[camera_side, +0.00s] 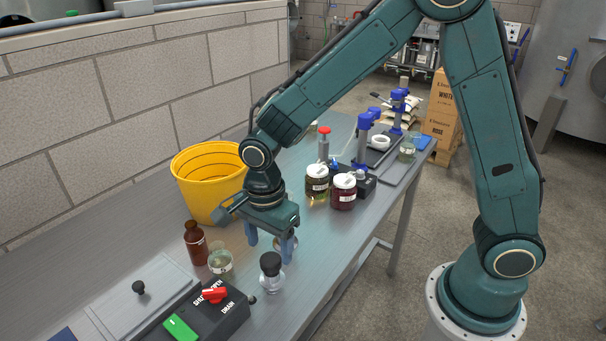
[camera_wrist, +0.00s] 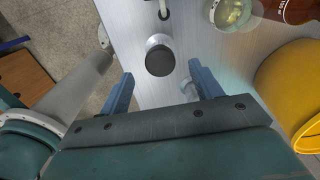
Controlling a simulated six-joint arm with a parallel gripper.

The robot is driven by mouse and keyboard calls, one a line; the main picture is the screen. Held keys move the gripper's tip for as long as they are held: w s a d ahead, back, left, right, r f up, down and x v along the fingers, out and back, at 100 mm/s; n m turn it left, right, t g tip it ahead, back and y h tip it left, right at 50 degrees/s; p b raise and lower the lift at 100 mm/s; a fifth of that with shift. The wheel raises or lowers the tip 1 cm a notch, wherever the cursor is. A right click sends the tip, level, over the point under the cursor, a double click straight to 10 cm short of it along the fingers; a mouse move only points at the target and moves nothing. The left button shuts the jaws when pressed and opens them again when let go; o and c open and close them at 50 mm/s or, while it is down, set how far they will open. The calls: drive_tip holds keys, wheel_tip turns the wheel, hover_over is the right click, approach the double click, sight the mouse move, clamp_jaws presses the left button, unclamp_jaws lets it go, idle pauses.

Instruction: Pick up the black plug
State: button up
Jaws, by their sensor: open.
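The black plug (camera_side: 270,262) sits upright in the mouth of a small clear glass vessel (camera_side: 271,281) near the bench's front edge. In the wrist view the plug (camera_wrist: 160,63) shows from above as a dark disc, with a pale glass rim behind it. My gripper (camera_side: 269,245) points down with its blue fingers apart and nothing held. It is above and a little behind the plug in the side view. In the wrist view the plug lies just beyond the fingertips, roughly centred between them. A small greyish object (camera_wrist: 188,90) shows beside the right finger, partly hidden.
A brown bottle (camera_side: 196,243) and a glass beaker (camera_side: 220,263) stand left of the plug. A yellow bucket (camera_side: 196,190) is behind them. A black switch box (camera_side: 232,315) with a red lever is in front. A plate (camera_side: 135,308) with a black knob lies further left.

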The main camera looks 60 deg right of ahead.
sight(271, 268)
drive_tip(key=shift+f, duration=1.2)
drive_tip(key=shift+f, duration=2.6)
drive_tip(key=shift+c, duration=0.2)
drive_tip(key=c, duration=1.1)
